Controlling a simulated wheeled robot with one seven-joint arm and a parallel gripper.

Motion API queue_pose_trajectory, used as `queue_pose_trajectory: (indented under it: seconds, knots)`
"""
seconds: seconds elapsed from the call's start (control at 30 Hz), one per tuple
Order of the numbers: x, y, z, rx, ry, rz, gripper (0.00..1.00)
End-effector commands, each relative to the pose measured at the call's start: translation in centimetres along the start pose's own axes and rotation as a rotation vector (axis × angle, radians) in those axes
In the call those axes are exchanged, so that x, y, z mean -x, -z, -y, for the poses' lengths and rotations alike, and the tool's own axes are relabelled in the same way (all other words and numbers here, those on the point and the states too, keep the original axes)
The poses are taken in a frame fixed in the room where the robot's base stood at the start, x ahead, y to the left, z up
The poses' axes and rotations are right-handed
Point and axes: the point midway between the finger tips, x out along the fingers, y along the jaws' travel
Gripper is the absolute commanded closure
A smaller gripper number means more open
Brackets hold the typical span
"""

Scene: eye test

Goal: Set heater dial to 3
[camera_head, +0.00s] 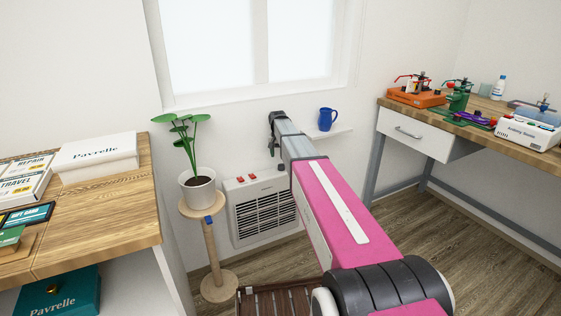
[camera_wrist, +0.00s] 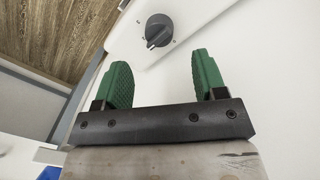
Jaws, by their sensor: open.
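The white heater (camera_head: 240,200) stands against the wall below the window, with a dark grille and two red switches (camera_head: 246,179) on its top left. Its dark grey dial (camera_wrist: 158,30) shows at the top of the wrist view, on a white panel. Small marks lie around the dial, too small to read, so I cannot tell its setting.
A potted plant (camera_head: 197,190) on a round wooden stand (camera_head: 216,286) is close left of the heater. A blue mug (camera_head: 326,119) sits on a wall ledge (camera_head: 340,133) to the right. A wooden desk (camera_head: 370,97) is at right, a counter (camera_head: 120,215) at left.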

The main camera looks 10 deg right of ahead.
Motion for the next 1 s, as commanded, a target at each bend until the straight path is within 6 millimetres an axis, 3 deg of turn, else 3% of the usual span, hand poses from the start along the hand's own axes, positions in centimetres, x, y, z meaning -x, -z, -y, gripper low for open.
queue_pose_trajectory:
  seconds: [0.53,1.0]
  knots:
    - [0.9,-0.1,0.0,0.065,0.002,-0.002,0.35]
    - [2.7,-0.5,-0.3,0.676,0.011,-0.04,0.35]
